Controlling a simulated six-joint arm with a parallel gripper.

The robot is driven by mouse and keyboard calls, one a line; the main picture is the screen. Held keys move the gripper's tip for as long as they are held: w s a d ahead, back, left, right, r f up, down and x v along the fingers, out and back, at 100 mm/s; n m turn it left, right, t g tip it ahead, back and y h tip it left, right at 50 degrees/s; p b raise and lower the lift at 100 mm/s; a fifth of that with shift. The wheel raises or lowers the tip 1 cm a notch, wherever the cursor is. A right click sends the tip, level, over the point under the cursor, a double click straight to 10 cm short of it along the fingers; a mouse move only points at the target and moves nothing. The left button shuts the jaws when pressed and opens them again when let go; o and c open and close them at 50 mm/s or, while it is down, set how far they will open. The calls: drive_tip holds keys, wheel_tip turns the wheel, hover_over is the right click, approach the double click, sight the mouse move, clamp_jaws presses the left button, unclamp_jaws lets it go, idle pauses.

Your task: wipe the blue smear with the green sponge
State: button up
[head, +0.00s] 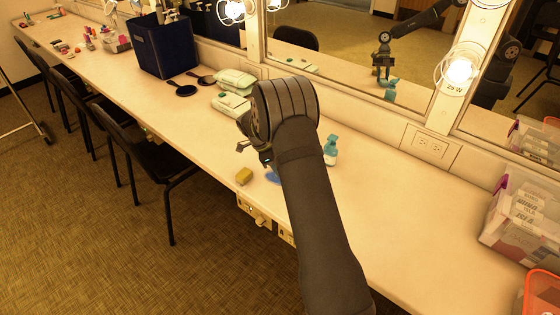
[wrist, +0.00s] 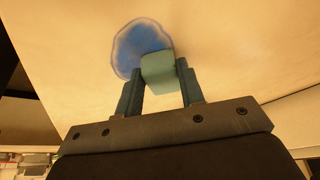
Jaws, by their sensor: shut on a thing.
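The green sponge (wrist: 158,72) is between the fingers of my gripper (wrist: 159,84), which is shut on it. The blue smear (wrist: 132,44) shows in the wrist view just beyond and to the left of the sponge, and the sponge overlaps its lower right part in the picture. I cannot tell whether the sponge touches the counter. In the head view a small part of the blue smear (head: 272,176) shows beside my arm. There the arm hides the sponge and the fingertips.
Green-and-white packs (head: 232,105) lie behind; a clear box (head: 522,222) stands far right.

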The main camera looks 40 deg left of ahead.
drive_tip(key=shift+s+d, duration=0.1)
drive_tip(key=shift+s, duration=3.7)
drive_tip(key=shift+w+d, duration=0.55)
drive_tip(key=shift+d, duration=0.2)
drive_tip(key=shift+w, duration=4.55)
drive_tip(key=shift+d, duration=0.7)
drive_tip(key=shift+s+d, duration=0.1)
drive_tip(key=shift+s, duration=5.05)
drive_tip(key=shift+w+d, duration=0.15)
drive_tip(key=shift+d, duration=0.75)
drive_tip(key=shift+w+a, duration=0.1)
drive_tip(key=shift+w, duration=4.85)
drive_tip(key=shift+w+r, duration=0.1)
wheel_tip(320, 180, up, 8)
